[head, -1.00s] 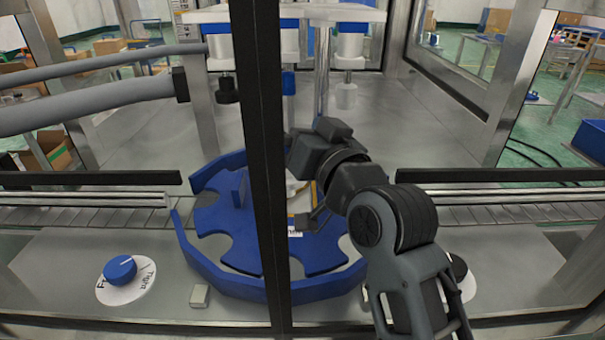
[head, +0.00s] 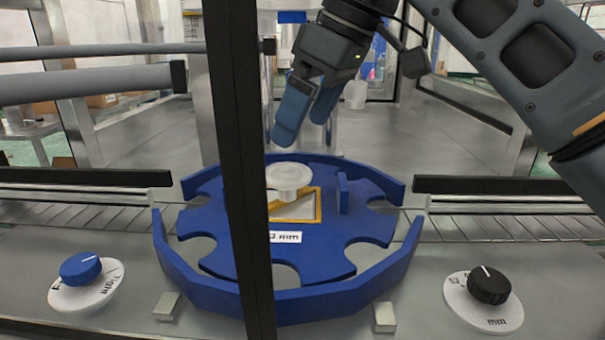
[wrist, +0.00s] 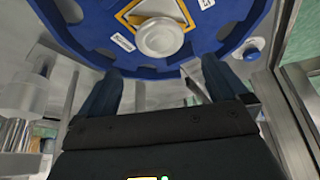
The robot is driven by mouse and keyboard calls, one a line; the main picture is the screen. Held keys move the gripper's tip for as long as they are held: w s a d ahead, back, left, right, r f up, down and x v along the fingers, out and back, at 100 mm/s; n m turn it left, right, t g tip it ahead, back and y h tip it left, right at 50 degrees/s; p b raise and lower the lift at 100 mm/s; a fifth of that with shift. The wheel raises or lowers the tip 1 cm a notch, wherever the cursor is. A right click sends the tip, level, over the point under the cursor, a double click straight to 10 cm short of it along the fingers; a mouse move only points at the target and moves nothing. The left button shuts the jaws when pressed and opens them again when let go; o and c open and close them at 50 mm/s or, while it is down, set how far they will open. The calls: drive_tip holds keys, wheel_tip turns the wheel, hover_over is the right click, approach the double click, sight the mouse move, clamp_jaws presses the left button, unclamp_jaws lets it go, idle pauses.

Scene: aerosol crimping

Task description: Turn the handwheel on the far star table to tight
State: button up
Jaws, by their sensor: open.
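The blue star table (head: 345,240) has notches around its edge and sits behind a dark upright post. Nothing is between the fingers. I cannot tell how tight the wheel is.
The dark post (head: 248,200) crosses in front of the table's left part. A blue guide rail (head: 330,302) curves around the table's front. A blue knob (head: 80,267) is front left and a black knob (head: 489,284) front right. A conveyor (head: 510,228) runs to the right.

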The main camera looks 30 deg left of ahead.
sight(287, 171)
drive_tip(key=shift+d+b+x, duration=0.15)
drive_tip(key=shift+x, duration=1.65)
drive_tip(key=shift+d+b+x, duration=0.15)
drive_tip(key=shift+x, duration=1.65)
drive_tip(key=shift+f, duration=0.15)
drive_tip(key=shift+c, duration=0.4)
drive_tip(key=c, duration=0.9)
